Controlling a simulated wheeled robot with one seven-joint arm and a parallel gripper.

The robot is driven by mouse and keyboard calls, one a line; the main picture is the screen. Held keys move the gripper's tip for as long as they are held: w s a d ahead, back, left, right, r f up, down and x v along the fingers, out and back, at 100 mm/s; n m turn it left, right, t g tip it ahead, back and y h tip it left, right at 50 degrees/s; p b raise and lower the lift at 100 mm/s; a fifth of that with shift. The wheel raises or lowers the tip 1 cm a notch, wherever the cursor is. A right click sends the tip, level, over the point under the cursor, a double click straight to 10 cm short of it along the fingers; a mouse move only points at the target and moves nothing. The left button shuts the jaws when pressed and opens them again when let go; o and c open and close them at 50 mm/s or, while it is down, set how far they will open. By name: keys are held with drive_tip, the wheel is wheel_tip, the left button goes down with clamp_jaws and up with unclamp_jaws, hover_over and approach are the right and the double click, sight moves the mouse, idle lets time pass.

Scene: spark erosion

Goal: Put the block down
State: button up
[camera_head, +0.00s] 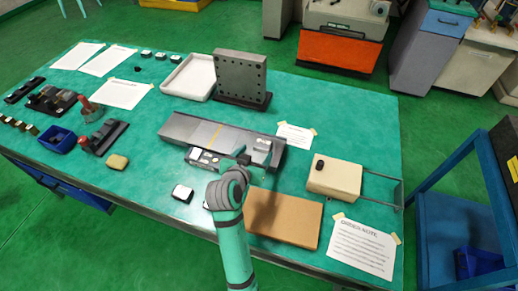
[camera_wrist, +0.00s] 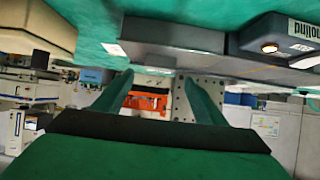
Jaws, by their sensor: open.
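My gripper (camera_head: 246,162) is at the front edge of a long grey plate with an orange stripe (camera_head: 207,133), near its right half. In the wrist view its two green fingers stand apart, and the gap (camera_wrist: 156,80) is empty. A small light grey block (camera_head: 262,144) lies on the right end of the plate, just beyond my gripper. I cannot tell whether this is the task's block. A small white-topped block (camera_head: 182,193) sits on the bench to the left of my arm. My arm hides part of the bench in front of the plate.
An upright holed plate (camera_head: 240,75) stands behind, beside a white tray (camera_head: 190,77). A brown board (camera_head: 284,218) and a cream box (camera_head: 335,178) lie to the right. Clamps and a blue bin (camera_head: 58,139) are left. Bare green bench (camera_head: 140,185) shows at front left.

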drive_tip(key=shift+v, duration=2.7)
drive_tip(key=shift+w, duration=0.1)
